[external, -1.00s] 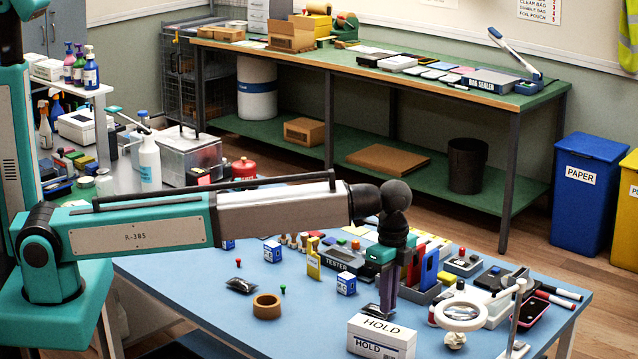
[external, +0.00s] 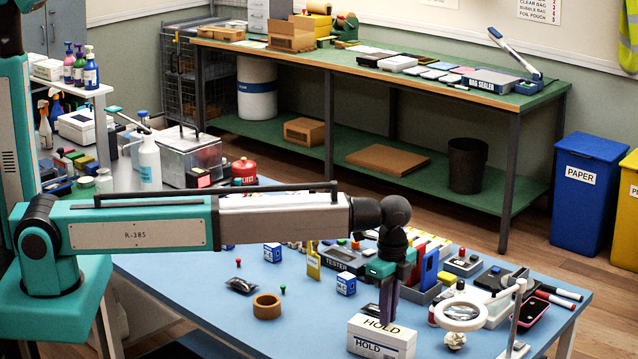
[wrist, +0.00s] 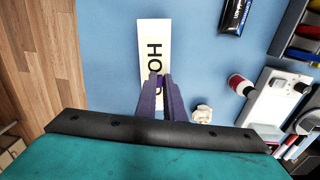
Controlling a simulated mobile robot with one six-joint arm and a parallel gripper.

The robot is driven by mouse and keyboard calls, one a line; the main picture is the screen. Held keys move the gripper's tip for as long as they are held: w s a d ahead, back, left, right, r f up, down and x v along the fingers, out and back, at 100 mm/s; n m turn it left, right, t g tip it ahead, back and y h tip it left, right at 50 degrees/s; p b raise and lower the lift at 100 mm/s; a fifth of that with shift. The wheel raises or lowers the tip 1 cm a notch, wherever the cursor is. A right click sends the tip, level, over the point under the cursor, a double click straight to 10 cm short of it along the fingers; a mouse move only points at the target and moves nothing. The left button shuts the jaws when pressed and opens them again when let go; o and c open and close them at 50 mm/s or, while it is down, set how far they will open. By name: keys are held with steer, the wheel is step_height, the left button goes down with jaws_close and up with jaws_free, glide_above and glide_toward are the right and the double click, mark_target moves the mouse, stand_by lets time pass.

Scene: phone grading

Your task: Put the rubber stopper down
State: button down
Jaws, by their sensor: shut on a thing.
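My gripper (external: 387,312) points down over the white HOLD box (external: 381,340) near the table's front edge. Its purple fingers are close together in the wrist view (wrist: 160,86), with their tips over the box's label. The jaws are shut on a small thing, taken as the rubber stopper. Only a dark purple patch (wrist: 160,81) shows between the tips, and its shape cannot be made out. The fingers hide most of it. In the external view the tips overlap the box's top, and I cannot tell whether anything touches it.
A roll of brown tape (external: 267,307) lies left of the box on the blue table (external: 200,270). A magnifier (external: 462,314) and a crumpled white ball (external: 455,340) are to the right. Trays and small parts stand behind. Bare blue table lies between the tape and box.

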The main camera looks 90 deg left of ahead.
steer(key=shift+f, duration=0.2)
steer(key=c, duration=1.9)
jaws_free()
steer(key=shift+o, duration=0.2)
steer(key=shift+r, duration=0.1)
step_height(320, 180, up, 12)
steer(key=b, duration=0.4)
steer(key=shift+r, duration=0.1)
